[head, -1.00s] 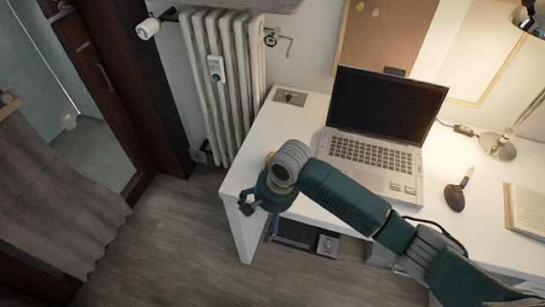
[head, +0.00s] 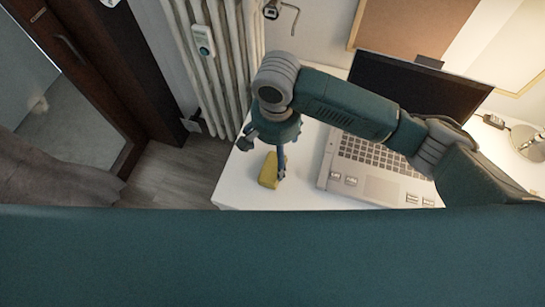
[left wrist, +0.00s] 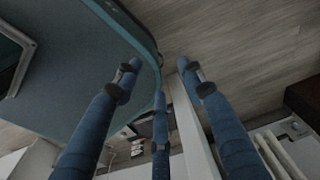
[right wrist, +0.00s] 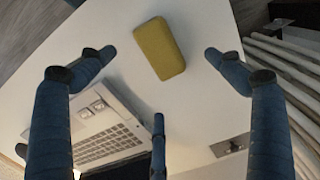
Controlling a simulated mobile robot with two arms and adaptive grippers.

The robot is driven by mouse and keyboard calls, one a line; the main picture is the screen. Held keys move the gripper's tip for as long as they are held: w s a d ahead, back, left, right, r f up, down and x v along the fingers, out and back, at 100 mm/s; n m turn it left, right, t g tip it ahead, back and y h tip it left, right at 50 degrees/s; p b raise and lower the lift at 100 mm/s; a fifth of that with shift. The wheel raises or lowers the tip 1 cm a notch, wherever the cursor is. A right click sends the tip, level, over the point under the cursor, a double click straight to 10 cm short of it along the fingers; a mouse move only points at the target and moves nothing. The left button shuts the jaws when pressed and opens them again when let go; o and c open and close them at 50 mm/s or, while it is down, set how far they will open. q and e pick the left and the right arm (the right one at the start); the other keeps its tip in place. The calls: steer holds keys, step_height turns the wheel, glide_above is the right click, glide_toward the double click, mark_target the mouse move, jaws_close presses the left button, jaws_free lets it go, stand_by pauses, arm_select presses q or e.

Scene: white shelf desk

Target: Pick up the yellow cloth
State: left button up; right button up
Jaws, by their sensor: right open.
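The yellow cloth (head: 268,171) is a small folded, block-like piece lying on the white desk near its left end. It also shows in the right wrist view (right wrist: 160,49), at the top middle between the fingers. My right gripper (head: 264,152) is over the cloth, open and empty, with its fingers apart around it; I cannot tell whether any finger touches it. In the left wrist view my left gripper (left wrist: 158,72) has its fingers spread with nothing between them, with floor and the desk's edge beyond.
An open laptop (head: 380,158) stands on the white desk (head: 234,186), right of the cloth. A radiator (head: 218,70) stands on the wall behind. A metal desk plate (right wrist: 229,146) shows in the right wrist view. My own teal body part hides the lower head view.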

mark_target(276, 167)
steer(key=f, duration=0.3)
steer(key=shift+s+f, duration=0.15)
steer(key=shift+s, duration=0.15)
steer(key=shift+d+f, duration=0.1)
steer(key=shift+f, duration=0.15)
steer(key=f, duration=0.2)
steer(key=f+p, duration=0.1)
steer(key=f, duration=0.1)
steer(key=shift+s+d+f, duration=0.2)
steer(key=shift+f, duration=0.25)
steer(key=shift+c, duration=1)
arm_select(q)
steer(key=s, duration=0.1)
steer(key=s+r, duration=0.1)
steer(key=shift+s, duration=0.35)
arm_select(e)
steer(key=c, duration=1.1)
